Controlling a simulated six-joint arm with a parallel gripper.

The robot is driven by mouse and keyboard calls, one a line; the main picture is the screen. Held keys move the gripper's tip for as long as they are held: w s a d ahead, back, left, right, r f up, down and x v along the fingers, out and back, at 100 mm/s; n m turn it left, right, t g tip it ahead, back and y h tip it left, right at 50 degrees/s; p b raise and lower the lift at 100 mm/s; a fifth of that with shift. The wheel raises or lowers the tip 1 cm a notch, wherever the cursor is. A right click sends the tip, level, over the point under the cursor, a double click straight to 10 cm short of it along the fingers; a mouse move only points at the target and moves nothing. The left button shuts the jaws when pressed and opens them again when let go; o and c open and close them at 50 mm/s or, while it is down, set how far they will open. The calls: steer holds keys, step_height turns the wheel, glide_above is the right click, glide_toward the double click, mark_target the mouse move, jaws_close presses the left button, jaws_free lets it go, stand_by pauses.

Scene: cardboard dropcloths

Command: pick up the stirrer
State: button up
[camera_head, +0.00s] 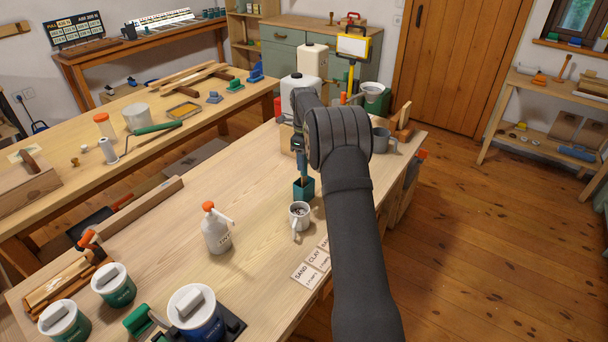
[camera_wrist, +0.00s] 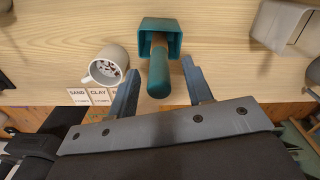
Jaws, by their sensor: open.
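A stirrer with a rounded teal handle (camera_wrist: 158,78) stands in a square teal holder (camera_wrist: 175,24) in the wrist view. Its lower part is hidden inside the holder. In the head view the holder (camera_head: 304,190) stands on the workbench, with a bit of the stirrer's shaft (camera_head: 303,168) showing above it. My gripper (camera_wrist: 161,82) is open, with one finger on each side of the teal handle and a gap visible to each. In the head view my gripper (camera_head: 299,143) is above the holder, largely hidden by my arm.
A white mug (camera_head: 299,216) with dark bits inside stands close to the holder. Labelled cards (camera_head: 313,265) lie at the bench edge. A white spray bottle (camera_head: 216,230) stands left.

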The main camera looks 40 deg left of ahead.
mark_target(304, 174)
step_height(304, 174, down, 4)
steer(key=shift+r, duration=0.1)
jaws_close()
steer(key=shift+r, duration=0.1)
